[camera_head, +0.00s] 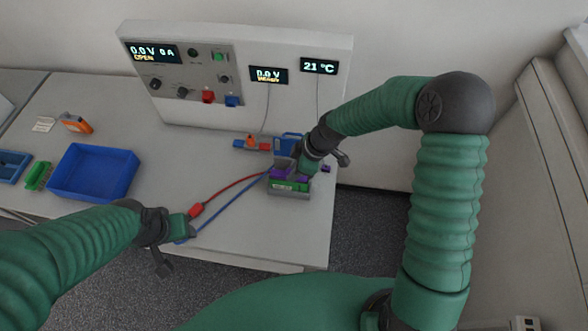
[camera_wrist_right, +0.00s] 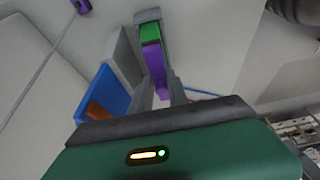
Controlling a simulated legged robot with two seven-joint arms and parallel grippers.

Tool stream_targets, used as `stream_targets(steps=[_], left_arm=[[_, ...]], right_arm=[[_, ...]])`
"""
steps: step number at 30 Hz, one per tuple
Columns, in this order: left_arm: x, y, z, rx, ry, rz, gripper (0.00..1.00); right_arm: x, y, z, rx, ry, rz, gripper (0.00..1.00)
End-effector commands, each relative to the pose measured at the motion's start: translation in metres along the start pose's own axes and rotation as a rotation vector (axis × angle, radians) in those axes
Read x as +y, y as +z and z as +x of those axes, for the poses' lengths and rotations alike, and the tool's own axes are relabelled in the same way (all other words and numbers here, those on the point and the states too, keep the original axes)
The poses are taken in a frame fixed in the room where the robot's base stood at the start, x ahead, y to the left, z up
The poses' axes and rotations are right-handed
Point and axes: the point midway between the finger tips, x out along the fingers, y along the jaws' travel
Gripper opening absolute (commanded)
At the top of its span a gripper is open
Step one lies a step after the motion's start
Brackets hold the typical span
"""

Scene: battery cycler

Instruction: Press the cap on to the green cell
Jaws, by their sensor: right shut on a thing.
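The green cell (camera_head: 290,187) sits in a grey holder (camera_head: 287,194) near the right end of the table. My right gripper (camera_head: 296,168) is over it, shut on the purple cap (camera_wrist_right: 156,68). In the right wrist view the cap lies between the fingers, right against the green cell (camera_wrist_right: 150,33). Whether the cap is fully seated cannot be told. My left gripper (camera_head: 188,226) is low at the table's front, beside a red plug (camera_head: 195,210) and a blue lead. Its fingers are too small and partly hidden to judge.
The control panel (camera_head: 185,72) with displays stands at the back. A blue bin (camera_head: 93,172) and an orange device (camera_head: 76,123) are at left. A blue container (camera_head: 287,143) stands behind the holder. Red and blue leads cross the table. The middle left is clear.

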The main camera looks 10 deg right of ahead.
Motion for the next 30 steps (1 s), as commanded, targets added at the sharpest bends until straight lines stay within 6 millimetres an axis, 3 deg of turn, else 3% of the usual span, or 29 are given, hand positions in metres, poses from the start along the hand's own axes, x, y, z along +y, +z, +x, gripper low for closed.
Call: stream_targets(steps=[10,11,15,23,27,30], left_arm=[[0.0000,0.0000,-0.0001,0.000,0.000,0.000,0.49],[0.0000,0.0000,-0.0001,0.000,0.000,0.000,0.49],[0.0000,0.0000,-0.0001,0.000,0.000,0.000,0.49],[0.0000,0.0000,0.0000,0.000,0.000,0.000,0.49],[0.0000,0.0000,0.0000,0.000,0.000,0.000,0.49],[0.0000,0.0000,0.0000,0.000,0.000,0.000,0.49]], right_arm=[[-0.0001,-0.0002,0.0000,0.000,0.000,0.000,0.00],[-0.0001,-0.0002,0.0000,0.000,0.000,0.000,0.24],[-0.0001,-0.0002,0.0001,0.000,0.000,0.000,0.42],[-0.0001,-0.0002,0.0001,0.000,0.000,0.000,0.47],[-0.0001,-0.0002,0.0001,0.000,0.000,0.000,0.65],[-0.0001,-0.0001,0.0001,0.000,0.000,0.000,0.67]])
